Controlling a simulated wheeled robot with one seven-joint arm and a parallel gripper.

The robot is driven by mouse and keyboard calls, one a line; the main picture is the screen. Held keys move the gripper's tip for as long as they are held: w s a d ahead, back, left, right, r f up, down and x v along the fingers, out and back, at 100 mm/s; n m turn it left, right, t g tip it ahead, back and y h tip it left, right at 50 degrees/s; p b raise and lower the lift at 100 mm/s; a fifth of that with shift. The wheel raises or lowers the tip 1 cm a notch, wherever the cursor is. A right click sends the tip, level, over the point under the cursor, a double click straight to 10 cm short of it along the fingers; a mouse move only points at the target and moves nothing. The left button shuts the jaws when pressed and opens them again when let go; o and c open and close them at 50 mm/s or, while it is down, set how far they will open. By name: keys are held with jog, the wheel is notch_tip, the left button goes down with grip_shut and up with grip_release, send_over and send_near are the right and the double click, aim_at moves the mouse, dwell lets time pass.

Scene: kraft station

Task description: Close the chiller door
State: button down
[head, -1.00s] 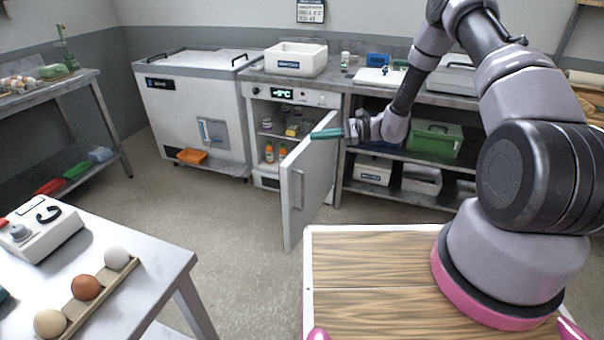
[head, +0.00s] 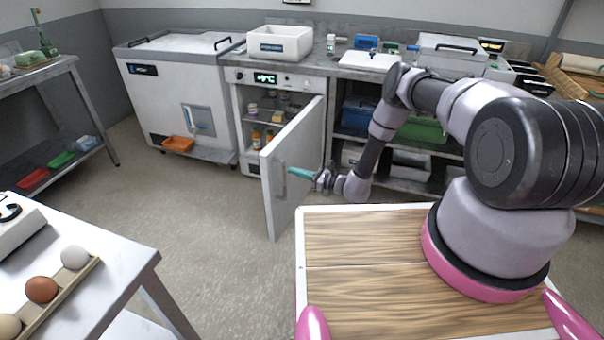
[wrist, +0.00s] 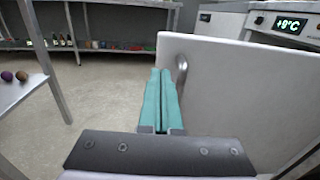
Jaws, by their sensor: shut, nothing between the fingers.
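The chiller (head: 300,82) stands under the counter with a lit display on its front panel. Its white door (head: 298,150) hangs open, swung out into the room, with bottles and jars showing inside. The door has a grey bar handle (head: 281,182), which also shows in the wrist view (wrist: 182,68). My gripper (head: 290,171), with teal fingers, is shut and empty at the right of the door, near its free edge. In the wrist view the shut fingers (wrist: 161,85) point along the door (wrist: 235,95) near the handle; I cannot tell whether they touch it.
A white chest unit (head: 180,95) with an orange tray (head: 178,144) stands left of the chiller. A table with eggs (head: 75,257) is at the front left. Open floor (head: 205,215) lies before the chiller.

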aim_at(268, 163)
jog(key=x, duration=0.8)
jog(key=shift+a, duration=0.15)
jog(key=shift+w+a, duration=0.15)
jog(key=shift+a, duration=0.05)
